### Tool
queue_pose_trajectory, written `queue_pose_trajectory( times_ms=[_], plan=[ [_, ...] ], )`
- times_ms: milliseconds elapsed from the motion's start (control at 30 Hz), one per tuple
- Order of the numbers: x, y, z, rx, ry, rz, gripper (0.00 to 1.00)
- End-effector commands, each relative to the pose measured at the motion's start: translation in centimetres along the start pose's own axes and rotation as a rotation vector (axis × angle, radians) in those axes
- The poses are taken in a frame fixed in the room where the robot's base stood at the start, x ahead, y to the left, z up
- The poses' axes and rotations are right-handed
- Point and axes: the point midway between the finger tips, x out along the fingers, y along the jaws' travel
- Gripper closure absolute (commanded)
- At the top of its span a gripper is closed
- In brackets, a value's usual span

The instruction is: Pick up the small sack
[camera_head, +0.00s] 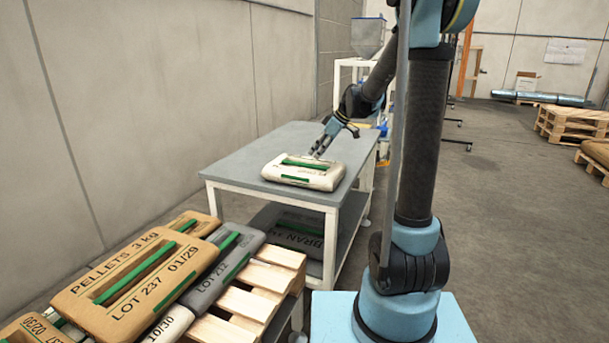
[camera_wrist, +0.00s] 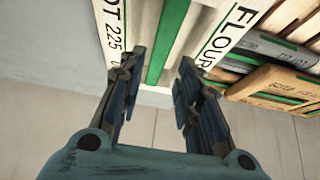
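A small white sack (camera_head: 318,181) with green strips lies flat on the grey table in the head view. In the wrist view the sack (camera_wrist: 209,36) shows "FLOUR" and "LOT 225" lettering and a green strip along its middle. My gripper (camera_head: 318,153) is at the sack's far right edge, pointing down towards it. In the wrist view my gripper (camera_wrist: 157,75) is open, its fingers apart on either side of the green strip's line. I cannot tell whether the fingers touch the sack.
The grey table (camera_head: 237,172) has bare top around the sack. A dark sack (camera_head: 290,232) lies on its lower shelf. Brown pellet sacks (camera_head: 75,297) and a grey sack (camera_head: 225,262) are piled on a wooden pallet (camera_head: 255,303) in front. A wall runs along the left.

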Motion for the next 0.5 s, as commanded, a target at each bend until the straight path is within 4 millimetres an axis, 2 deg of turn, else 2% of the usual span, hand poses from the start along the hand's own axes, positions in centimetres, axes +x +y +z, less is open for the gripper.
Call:
queue_pose_trajectory(
  times_ms=[100, 200, 500],
  plan=[
    [1.8, 0.0, 0.0, -0.001, 0.000, -0.001, 0.68],
    [2.7, 0.0, 0.0, 0.000, -0.001, -0.001, 0.68],
    [4.0, 0.0, -0.2, -0.001, -0.001, -0.001, 0.68]
  ],
)
